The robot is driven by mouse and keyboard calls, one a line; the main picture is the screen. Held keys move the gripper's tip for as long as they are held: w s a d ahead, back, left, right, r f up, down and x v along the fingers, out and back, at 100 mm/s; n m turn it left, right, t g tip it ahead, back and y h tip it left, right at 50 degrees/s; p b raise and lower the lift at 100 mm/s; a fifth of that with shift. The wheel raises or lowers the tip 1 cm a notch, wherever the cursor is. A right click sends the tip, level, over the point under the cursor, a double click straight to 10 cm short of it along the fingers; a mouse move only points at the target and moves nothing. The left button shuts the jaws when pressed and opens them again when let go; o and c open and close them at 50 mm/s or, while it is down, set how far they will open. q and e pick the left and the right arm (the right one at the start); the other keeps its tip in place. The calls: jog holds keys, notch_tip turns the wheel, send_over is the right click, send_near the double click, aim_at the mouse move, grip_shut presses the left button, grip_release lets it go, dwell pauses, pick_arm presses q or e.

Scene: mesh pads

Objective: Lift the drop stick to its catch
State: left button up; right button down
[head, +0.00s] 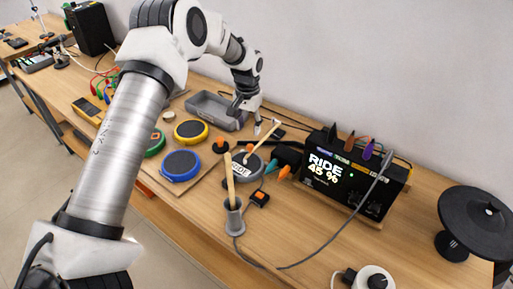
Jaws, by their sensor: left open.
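A pale wooden stick (263,140), which looks like the drop stick, slants down with its lower end at a round grey pad (244,171) marked "RIDE". I cannot make out its catch. A second wooden stick (229,178) stands nearly upright in a grey holder (233,218) in front of the pad. My left gripper (257,127) is open and empty, pointing down just left of the slanted stick's upper end. I cannot tell whether it touches the stick. My right gripper is out of view.
A black box (350,181) with a lit "RIDE 45 %" display stands to the right, with a cable looping forward. Blue (180,166), yellow (191,131) and green pads lie to the left. A grey tray (212,108) sits behind them. A black disc stand (476,222) is far right.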

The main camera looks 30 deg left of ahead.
aim_at(250, 145)
pick_arm(q)
notch_tip(250, 145, down, 8)
jog(key=shift+w+r+p, duration=0.1)
jog(key=shift+r+p, duration=0.15)
jog(key=shift+p, duration=0.8)
jog(key=shift+w+d+f, duration=0.15)
jog(key=shift+f, duration=0.05)
jog(key=shift+r, duration=0.1)
grip_shut()
